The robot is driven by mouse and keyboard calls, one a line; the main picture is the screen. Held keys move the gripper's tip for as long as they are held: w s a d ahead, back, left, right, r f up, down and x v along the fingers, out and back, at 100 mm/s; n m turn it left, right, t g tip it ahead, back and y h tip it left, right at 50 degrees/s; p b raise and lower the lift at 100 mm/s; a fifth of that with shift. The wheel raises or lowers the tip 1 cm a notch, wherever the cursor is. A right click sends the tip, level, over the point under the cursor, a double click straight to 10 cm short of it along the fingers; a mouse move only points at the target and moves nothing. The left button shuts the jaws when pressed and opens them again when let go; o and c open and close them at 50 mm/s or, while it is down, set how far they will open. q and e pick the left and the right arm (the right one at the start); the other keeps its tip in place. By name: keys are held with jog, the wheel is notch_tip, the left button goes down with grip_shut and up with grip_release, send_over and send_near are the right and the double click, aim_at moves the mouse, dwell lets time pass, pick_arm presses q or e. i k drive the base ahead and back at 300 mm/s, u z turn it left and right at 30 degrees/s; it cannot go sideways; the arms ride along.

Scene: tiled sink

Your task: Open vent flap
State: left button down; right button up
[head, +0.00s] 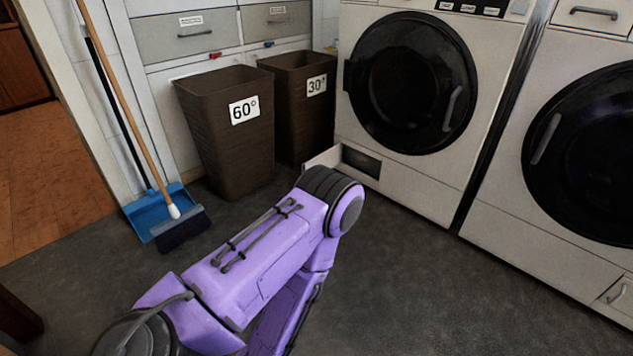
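The left white machine (420,185) has a small low compartment with a dark opening (361,161) at its lower left. Its white vent flap (322,157) stands swung outward at the left side of that opening, partly behind my purple arm's elbow. The right white machine (540,245) has a similar small flap (616,293) with a handle at its lower right, cut by the picture edge; it looks shut. One purple arm of mine rises from the bottom left, its elbow in front of the left machine. Neither gripper shows.
Two dark baskets, marked 60° (228,150) and 30° (300,125), stand left of the left machine. A broom (135,110) and blue dustpan (152,213) are at the far left. The dark floor (430,290) before the machines is clear.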

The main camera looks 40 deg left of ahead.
aim_at(330, 158)
jog(key=u, duration=0.6)
jog(key=i, duration=0.6)
jog(key=u, duration=0.7)
jog(key=i, duration=1.45)
jog(key=z, duration=0.1)
